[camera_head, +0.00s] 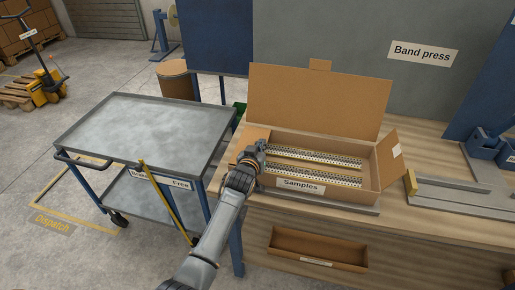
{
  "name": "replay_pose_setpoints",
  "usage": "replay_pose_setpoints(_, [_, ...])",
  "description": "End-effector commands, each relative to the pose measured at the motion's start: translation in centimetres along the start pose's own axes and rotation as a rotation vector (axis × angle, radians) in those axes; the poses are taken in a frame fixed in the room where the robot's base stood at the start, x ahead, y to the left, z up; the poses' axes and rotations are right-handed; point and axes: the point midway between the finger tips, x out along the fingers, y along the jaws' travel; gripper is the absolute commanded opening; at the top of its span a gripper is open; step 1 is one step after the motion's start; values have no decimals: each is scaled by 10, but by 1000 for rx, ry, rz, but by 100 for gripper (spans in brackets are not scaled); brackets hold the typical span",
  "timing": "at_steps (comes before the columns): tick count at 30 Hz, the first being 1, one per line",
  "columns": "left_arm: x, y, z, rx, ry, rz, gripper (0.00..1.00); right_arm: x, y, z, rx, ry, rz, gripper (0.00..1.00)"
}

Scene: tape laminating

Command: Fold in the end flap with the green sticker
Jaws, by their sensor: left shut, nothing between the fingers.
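An open cardboard box (353,184) labelled "Samples" stands on the wooden bench, its large back lid (318,100) upright. The right end flap (391,158) sticks up and outward and bears a white sticker. At the left end, a brown flap (256,132) shows partly behind my left gripper. I cannot make out a green sticker on it. My left gripper (261,147) is shut and empty at the left end of the box, close to that flap; whether they touch I cannot tell. My right gripper is not in view.
Two perforated strips (315,156) lie inside the box. A metal rail (340,205) runs along the box's front. A grey cart (145,125) stands left of the bench. An open tray (318,246) sits below the bench's front edge.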

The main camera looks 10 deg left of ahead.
Motion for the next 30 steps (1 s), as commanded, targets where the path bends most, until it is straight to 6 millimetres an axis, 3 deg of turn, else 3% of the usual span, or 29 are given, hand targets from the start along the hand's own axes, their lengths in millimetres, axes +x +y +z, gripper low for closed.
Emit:
replay_pose_setpoints(7, [-4, -1, -45, 0, 1, -1, 0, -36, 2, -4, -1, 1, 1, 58])
replay_pose_setpoints(8, [-9, -2, -34, 0, -2, -2, 0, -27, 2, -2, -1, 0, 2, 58])
replay_pose_setpoints(21, [-75, 0, -33, 0, 1, -1, 0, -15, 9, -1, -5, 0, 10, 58])
replay_pose_setpoints(30, [-100, 1, -35, 1, 1, 0, 0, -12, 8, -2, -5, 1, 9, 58])
